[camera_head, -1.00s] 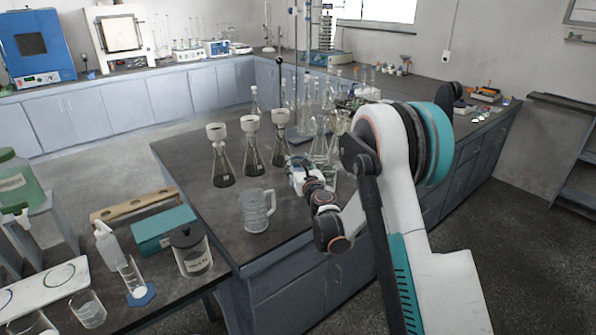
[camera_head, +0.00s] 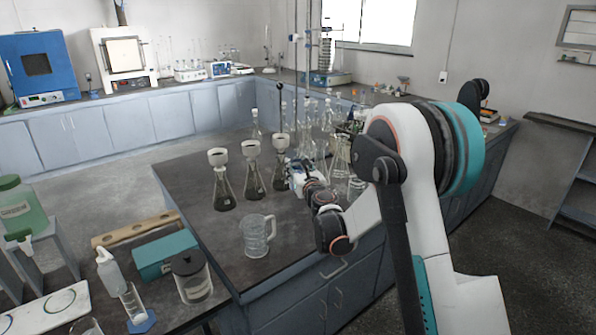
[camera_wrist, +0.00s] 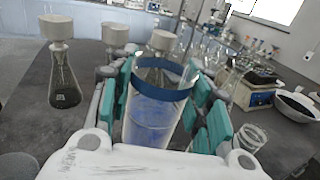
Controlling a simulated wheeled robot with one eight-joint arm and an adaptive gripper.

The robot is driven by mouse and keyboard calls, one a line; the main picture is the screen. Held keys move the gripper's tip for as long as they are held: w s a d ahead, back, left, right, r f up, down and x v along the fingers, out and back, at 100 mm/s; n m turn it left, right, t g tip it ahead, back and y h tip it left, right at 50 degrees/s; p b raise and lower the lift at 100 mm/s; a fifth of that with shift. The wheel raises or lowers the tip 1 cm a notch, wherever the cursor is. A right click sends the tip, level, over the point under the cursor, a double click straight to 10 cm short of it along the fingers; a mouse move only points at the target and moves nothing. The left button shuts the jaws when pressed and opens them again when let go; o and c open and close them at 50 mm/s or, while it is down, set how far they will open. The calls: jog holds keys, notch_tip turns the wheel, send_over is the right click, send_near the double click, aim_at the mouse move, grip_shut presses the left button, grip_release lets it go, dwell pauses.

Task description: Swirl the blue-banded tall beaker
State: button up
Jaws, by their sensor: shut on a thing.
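The tall beaker with a blue band (camera_wrist: 158,105) is between the teal-padded fingers of my gripper (camera_wrist: 165,100) in the wrist view. It is clear glass, looks close to upright, and shows bluish contents low inside. My gripper is shut on it, with finger pads on both sides. In the head view my gripper (camera_head: 300,175) is above the dark bench, right of the funnel-topped flasks. The beaker is mostly hidden there by the gripper and other glassware. I cannot tell whether its base touches the bench.
Several flasks with white funnels, one a dark flask (camera_head: 223,190), stand just left of my gripper. A glass jug (camera_head: 257,236) stands nearer the bench's front edge. More clear glassware (camera_head: 340,160) crowds behind and right. A white bowl (camera_wrist: 297,105) is at the right.

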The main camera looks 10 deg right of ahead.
notch_tip(320, 180, up, 6)
jog(key=p, duration=0.2)
jog(key=shift+f+p, duration=0.2)
jog(key=shift+p, duration=0.2)
